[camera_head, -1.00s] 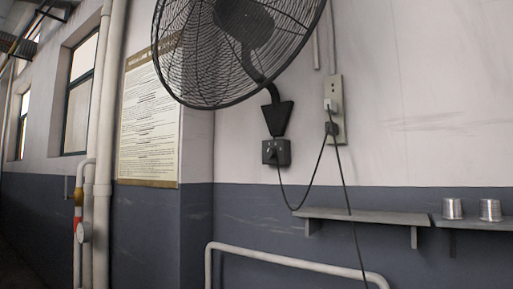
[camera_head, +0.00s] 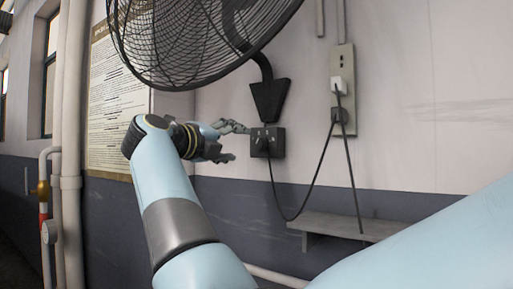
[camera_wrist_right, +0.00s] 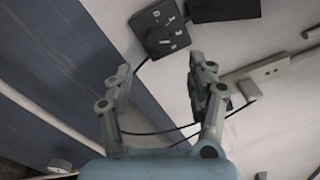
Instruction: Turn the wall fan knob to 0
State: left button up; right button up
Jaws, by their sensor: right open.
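The wall fan (camera_head: 190,40) hangs at the upper left of the head view. Its dark control box (camera_head: 268,142) is on the wall below the bracket. In the right wrist view the box (camera_wrist_right: 170,16) carries a round dark knob (camera_wrist_right: 158,42) and pale markings, too small to read.
A power strip (camera_head: 343,90) with plugs is on the wall to the right. Black cables (camera_head: 290,218) hang below the box and the strip. A grey shelf (camera_head: 340,226) juts out lower down, and a pipe (camera_head: 275,276) runs under it.

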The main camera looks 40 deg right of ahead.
aim_at(256, 144)
jog(key=x, duration=0.9)
jog(key=shift+d+p, duration=0.15)
jog(key=shift+p, duration=0.25)
jog(key=shift+w+d+f, duration=0.1)
jog(key=shift+w+d, duration=0.2)
jog(key=shift+d, duration=0.25)
pick_arm(q)
jog(key=shift+w+d+r, duration=0.2)
jog(key=shift+w+r, duration=0.05)
jog(key=shift+w, duration=0.15)
jog(key=shift+w+d+r, duration=0.15)
jog(key=shift+w+r, duration=0.05)
jog(key=shift+w, duration=0.2)
